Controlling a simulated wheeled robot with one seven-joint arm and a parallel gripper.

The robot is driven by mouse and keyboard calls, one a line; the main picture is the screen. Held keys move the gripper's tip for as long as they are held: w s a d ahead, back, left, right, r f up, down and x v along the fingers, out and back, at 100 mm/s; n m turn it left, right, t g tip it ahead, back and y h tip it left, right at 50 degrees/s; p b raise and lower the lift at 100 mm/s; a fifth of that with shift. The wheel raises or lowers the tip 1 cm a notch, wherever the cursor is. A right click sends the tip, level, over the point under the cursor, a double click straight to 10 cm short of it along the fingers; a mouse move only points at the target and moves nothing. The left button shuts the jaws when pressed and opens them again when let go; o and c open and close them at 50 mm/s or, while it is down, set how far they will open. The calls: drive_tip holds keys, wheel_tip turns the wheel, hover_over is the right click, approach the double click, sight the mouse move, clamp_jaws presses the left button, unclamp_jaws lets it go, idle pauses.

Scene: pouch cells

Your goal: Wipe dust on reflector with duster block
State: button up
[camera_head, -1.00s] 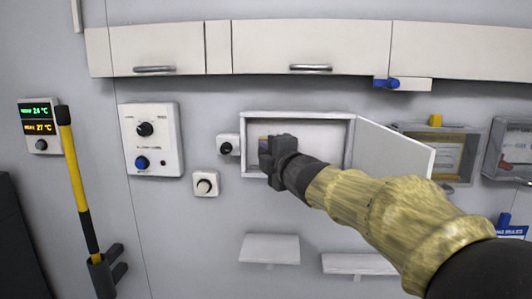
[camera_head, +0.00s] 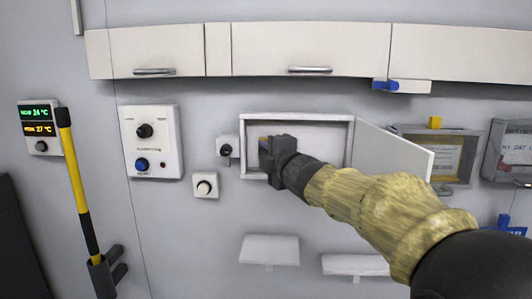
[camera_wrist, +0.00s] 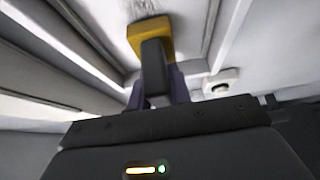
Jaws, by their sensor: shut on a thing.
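My gripper (camera_head: 270,158) reaches into an open white wall box (camera_head: 325,140), at its left side. In the wrist view my gripper (camera_wrist: 157,85) is shut on the dark handle of the duster block (camera_wrist: 150,28), which has a yellow head. The yellow head is at or close against a pale surface (camera_wrist: 186,10) with faint grey specks beside it, which look like dust. I cannot tell for sure that this surface is the reflector, nor whether the block touches it. In the head view my gripper mostly hides the block.
The box's door (camera_head: 395,150) stands open to the right, close to my arm. A black knob (camera_head: 226,150) and a white dial (camera_head: 205,186) sit just left of the box. Cabinets (camera_head: 310,48) run above, and small shelves (camera_head: 270,250) are below.

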drive_tip(key=shift+w, duration=0.25)
drive_tip(key=shift+d, duration=0.15)
drive_tip(key=shift+s+d+p, duration=0.2)
drive_tip(key=shift+d+p, duration=0.55)
drive_tip(key=shift+d, duration=1)
drive_tip(key=d+p, duration=0.1)
drive_tip(key=d, duration=0.2)
drive_tip(key=shift+w+d, duration=0.1)
drive_tip(key=shift+d, duration=0.25)
drive_tip(key=shift+a, duration=0.15)
